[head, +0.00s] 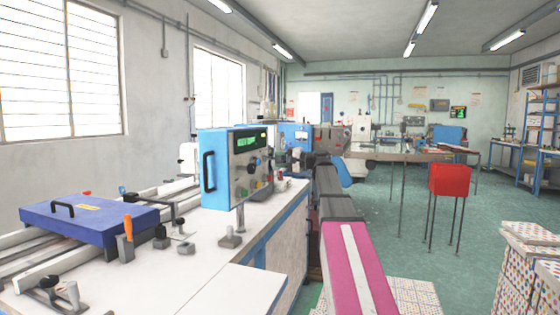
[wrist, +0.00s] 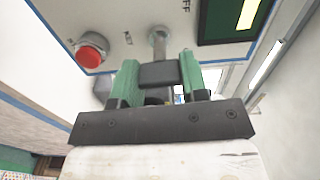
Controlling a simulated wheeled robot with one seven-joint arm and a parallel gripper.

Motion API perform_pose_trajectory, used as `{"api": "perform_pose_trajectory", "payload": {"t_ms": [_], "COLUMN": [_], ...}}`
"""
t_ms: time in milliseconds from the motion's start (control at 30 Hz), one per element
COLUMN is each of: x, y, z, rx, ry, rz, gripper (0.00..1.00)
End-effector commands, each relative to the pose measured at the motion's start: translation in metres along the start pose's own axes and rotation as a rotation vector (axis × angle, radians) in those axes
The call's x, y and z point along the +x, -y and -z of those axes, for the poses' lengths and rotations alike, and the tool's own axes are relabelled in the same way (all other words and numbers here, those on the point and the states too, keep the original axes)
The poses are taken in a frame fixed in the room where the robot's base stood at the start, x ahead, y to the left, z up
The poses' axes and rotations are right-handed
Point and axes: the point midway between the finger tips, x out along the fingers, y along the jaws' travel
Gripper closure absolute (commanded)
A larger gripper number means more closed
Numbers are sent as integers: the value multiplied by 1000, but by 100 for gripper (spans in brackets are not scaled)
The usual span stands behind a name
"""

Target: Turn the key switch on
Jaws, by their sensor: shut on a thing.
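The key switch (wrist: 157,42) shows in the wrist view as a metal stem on the pale panel face, with a dark block-like key head (wrist: 158,74) at its near end. My gripper (wrist: 160,84) has two green fingers, one on each side of the dark head, and is shut on it. Lettering that looks like "OFF" stands at the upper right of the stem. In the head view the blue control box (head: 222,168) stands on the white bench, its panel facing right. My arm reaches toward it, but the finger contact is too small to make out there.
A red push button (wrist: 90,54) is left of the key, and a green-lit display (wrist: 240,18) is at its upper right. A blue flat case (head: 90,222) and small clamps lie on the white bench (head: 205,270). A red box on legs (head: 450,180) stands right.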

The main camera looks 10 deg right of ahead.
Motion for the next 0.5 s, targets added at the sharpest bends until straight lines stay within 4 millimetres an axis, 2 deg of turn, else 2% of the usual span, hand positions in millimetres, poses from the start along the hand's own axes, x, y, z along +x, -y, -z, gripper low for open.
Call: {"api": "perform_pose_trajectory", "payload": {"t_ms": [500], "x": [0], "y": [-2], "z": [0], "rx": [483], "ry": [0], "rz": [-1], "gripper": [83]}}
